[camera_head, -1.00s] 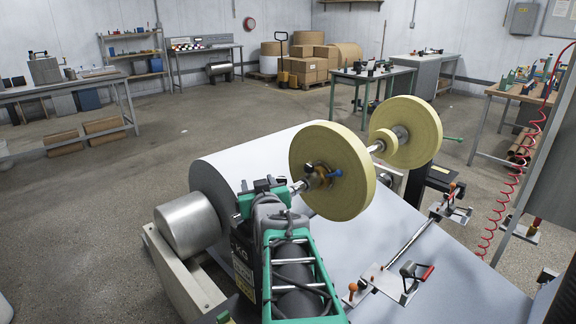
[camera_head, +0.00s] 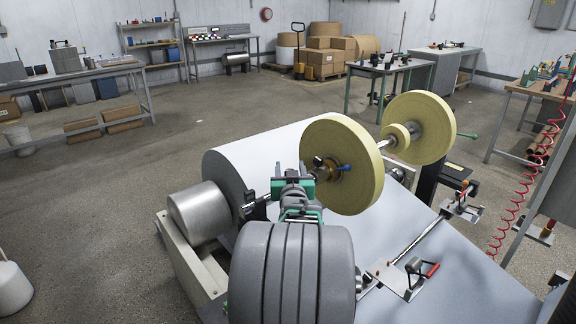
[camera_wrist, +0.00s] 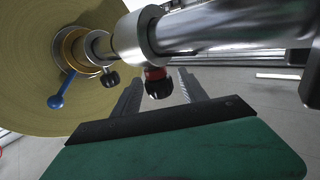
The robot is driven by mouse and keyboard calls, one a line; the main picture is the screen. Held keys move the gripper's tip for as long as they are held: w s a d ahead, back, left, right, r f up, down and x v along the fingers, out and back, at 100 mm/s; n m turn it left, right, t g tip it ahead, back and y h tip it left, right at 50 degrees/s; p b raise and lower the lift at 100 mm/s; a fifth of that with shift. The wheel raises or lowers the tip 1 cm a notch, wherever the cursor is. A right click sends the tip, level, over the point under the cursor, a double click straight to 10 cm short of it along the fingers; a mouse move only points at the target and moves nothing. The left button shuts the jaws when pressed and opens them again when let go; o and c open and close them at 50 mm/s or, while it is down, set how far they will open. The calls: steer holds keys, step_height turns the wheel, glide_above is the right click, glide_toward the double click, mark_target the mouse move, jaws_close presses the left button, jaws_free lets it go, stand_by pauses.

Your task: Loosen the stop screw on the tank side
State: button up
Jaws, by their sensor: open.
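In the wrist view, a black knob screw with a red ring (camera_wrist: 157,84) hangs from the underside of a steel collar (camera_wrist: 138,38) on a shaft. A second black knob (camera_wrist: 111,78) sits on a collar nearer the yellowish roll. My gripper (camera_wrist: 160,92) is open, its two fingers on either side of the red-ringed knob; I cannot tell whether they touch it. In the head view, my gripper (camera_head: 282,186) is at the near end of the shaft, left of the yellowish roll (camera_head: 341,163). The knobs are too small to tell apart there. Which side is the tank side is unclear.
A blue-handled lever (camera_wrist: 57,100) sticks out at the roll's hub. The large white paper roll (camera_head: 262,150) lies behind my gripper, with a steel cylinder (camera_head: 200,212) to its left. A plate with a red-handled clamp (camera_head: 402,279) lies on the paper sheet at right.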

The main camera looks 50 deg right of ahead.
steer(key=shift+w+d, duration=0.5)
steer(key=shift+w, duration=0.05)
steer(key=shift+c, duration=0.4)
jaws_close()
